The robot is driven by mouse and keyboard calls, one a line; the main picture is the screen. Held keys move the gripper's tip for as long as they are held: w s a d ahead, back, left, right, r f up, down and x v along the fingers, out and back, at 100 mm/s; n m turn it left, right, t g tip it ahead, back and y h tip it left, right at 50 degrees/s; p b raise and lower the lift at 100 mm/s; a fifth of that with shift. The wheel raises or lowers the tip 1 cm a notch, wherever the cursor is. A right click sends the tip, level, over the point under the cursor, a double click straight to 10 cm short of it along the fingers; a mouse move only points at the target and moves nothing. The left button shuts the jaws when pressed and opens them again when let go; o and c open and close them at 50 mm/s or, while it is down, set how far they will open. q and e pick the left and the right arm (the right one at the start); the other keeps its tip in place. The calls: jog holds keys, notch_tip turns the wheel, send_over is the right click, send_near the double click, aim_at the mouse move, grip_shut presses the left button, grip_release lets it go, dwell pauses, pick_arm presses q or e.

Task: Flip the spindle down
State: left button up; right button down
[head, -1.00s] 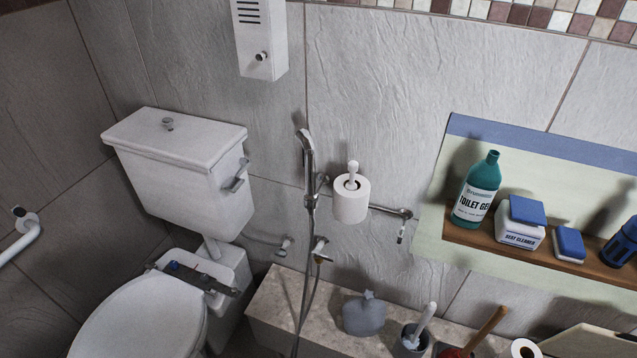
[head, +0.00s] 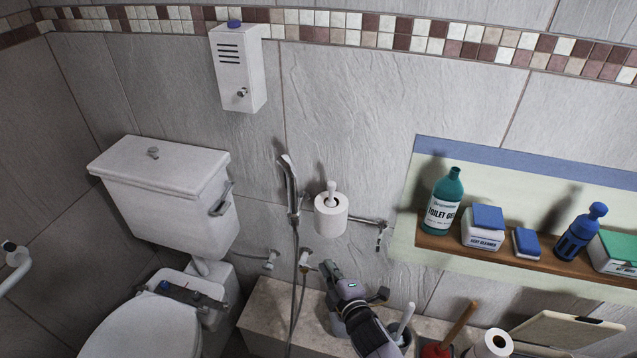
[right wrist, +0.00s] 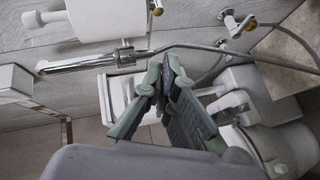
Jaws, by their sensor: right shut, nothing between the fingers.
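The white spindle (head: 331,190) stands upright on a wall holder, its knobbed end up. A white toilet roll (head: 331,217) sits around it. In the right wrist view the picture is turned, so the spindle (right wrist: 42,18) points left out of the roll (right wrist: 104,18) at the top left. My right gripper (head: 330,269) is below the roll, apart from it, with its fingers closed and empty. In the right wrist view its fingertips (right wrist: 166,70) meet, to the right of and below the roll. My left gripper is not in view.
A hand shower (head: 291,178) with a hose hangs just left of the roll. The toilet tank (head: 160,195) is further left. A shelf (head: 465,249) with bottles is at the right. A stone ledge (head: 268,314) with a brush and plunger is below.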

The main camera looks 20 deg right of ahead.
notch_tip(320, 180, up, 15)
jog(key=w+d+n+t+p, duration=0.1)
jog(key=w+n+t, duration=0.1)
jog(key=t, duration=0.1)
jog(key=shift+w+n+h, duration=0.25)
jog(key=shift+n+h, duration=0.05)
jog(key=shift+w, duration=0.1)
jog(key=p, duration=0.2)
send_over(331, 207)
jog(key=a, duration=0.4)
jog(key=shift+d, duration=0.25)
jog(key=shift+d+f, duration=0.1)
